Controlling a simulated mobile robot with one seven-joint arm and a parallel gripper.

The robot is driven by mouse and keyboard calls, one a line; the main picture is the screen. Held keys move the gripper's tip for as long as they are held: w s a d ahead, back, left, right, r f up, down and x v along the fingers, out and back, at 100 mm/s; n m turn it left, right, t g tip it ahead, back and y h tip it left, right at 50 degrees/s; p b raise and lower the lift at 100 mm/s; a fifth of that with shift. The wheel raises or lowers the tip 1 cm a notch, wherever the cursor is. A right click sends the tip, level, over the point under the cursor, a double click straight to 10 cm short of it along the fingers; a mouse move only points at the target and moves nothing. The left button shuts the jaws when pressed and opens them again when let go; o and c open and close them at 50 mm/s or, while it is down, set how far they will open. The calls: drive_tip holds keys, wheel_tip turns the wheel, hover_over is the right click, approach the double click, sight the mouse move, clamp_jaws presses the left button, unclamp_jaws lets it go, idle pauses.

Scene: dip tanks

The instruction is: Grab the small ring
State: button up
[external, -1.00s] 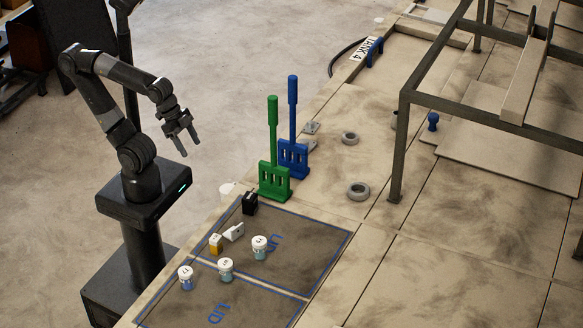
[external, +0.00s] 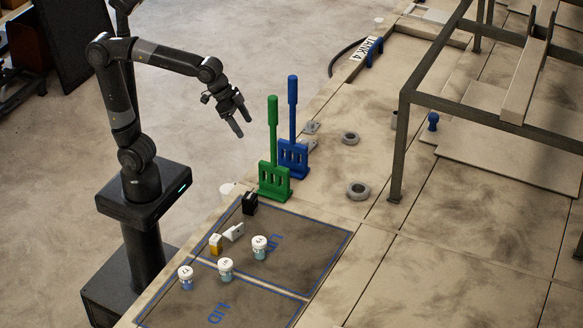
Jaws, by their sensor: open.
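Two grey rings lie flat on the tan surface. The smaller ring (external: 350,138) is farther back, right of the blue upright tool. The larger ring (external: 358,191) lies nearer, left of the metal frame's leg. My gripper (external: 243,128) is open and empty, pointing down and to the right. It hangs in the air left of the green and blue tools, well apart from both rings.
A green tool (external: 274,180) and a blue tool (external: 293,155) stand upright between my gripper and the rings. A metal frame (external: 402,150) rises at the right. Several small jars, including one (external: 260,248), stand on the dark marked panels in front.

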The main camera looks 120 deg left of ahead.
drive_tip(key=w+a+r+n+y, duration=0.1)
drive_tip(key=w+a+n, duration=0.1)
drive_tip(key=w+a, duration=0.9)
drive_tip(key=n+y, duration=0.2)
approach(345, 134)
drive_tip(key=shift+g, duration=0.3)
drive_tip(key=w+f, duration=0.2)
drive_tip(key=w, duration=0.1)
drive_tip(key=shift+w, duration=0.3)
drive_tip(key=x, duration=0.5)
drive_tip(key=shift+s+d+f, duration=0.15)
drive_tip(key=shift+f, duration=0.1)
drive_tip(key=c, duration=1.1)
